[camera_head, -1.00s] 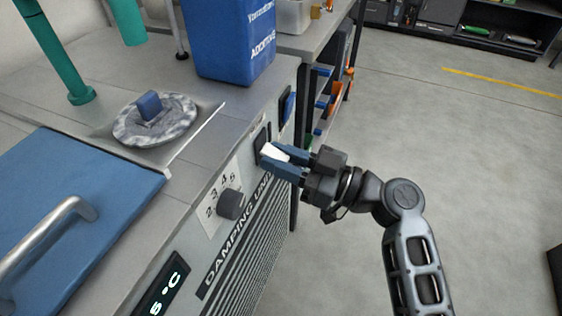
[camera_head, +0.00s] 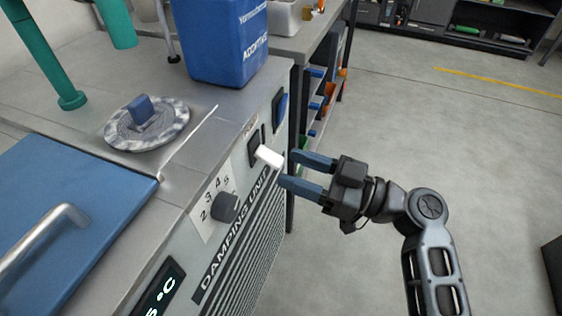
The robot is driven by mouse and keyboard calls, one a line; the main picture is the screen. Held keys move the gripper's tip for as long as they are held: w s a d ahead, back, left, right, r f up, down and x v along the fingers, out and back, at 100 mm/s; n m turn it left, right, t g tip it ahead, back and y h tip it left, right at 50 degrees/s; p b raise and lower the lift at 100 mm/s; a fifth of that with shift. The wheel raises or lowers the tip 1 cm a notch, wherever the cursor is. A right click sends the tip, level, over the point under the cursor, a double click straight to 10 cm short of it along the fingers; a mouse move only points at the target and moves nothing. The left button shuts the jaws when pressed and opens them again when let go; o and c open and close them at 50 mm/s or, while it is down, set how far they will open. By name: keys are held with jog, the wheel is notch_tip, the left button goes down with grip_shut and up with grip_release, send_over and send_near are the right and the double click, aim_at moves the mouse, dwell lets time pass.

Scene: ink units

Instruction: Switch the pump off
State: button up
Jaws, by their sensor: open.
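The damping unit's front panel carries a white switch lever (camera_head: 268,157) in a dark slot plate (camera_head: 254,143). The lever sticks out from the panel and points to the lower right. My gripper (camera_head: 286,171) is open, its two blue fingers just right of the lever's end. The fingers look clear of the lever, with nothing between them. A small label above the switch is too small to read.
A dark numbered knob (camera_head: 225,207) sits below left of the switch, and a blue part (camera_head: 280,107) sits above right. A blue additive container (camera_head: 226,45) stands on top of the unit. Open floor lies to the right.

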jog(key=shift+v, duration=1.55)
